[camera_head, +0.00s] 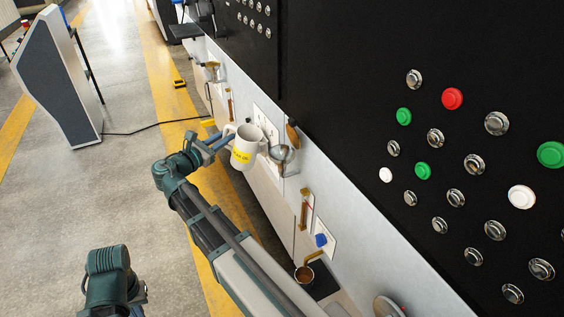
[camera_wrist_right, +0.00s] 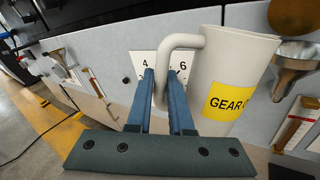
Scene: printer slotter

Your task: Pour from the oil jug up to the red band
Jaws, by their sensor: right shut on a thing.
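The oil jug (camera_head: 244,150) is cream-white with a yellow label; in the right wrist view the jug (camera_wrist_right: 222,70) shows "GEAR O", cut off at the edge. My right gripper (camera_head: 226,138) is shut on its handle, and its blue fingers (camera_wrist_right: 162,78) straddle the handle. The jug is held in the air, nearly upright, left of a metal funnel (camera_head: 282,154) on the wall. The funnel also shows in the wrist view (camera_wrist_right: 293,72). My left gripper is not visible.
Another funnel (camera_head: 212,70) and gauge (camera_head: 229,104) are farther along the pale wall. A brown container (camera_head: 304,274) stands low at the right. A black panel with several buttons (camera_head: 452,98) is above. Open floor (camera_head: 120,190) lies left of my right arm.

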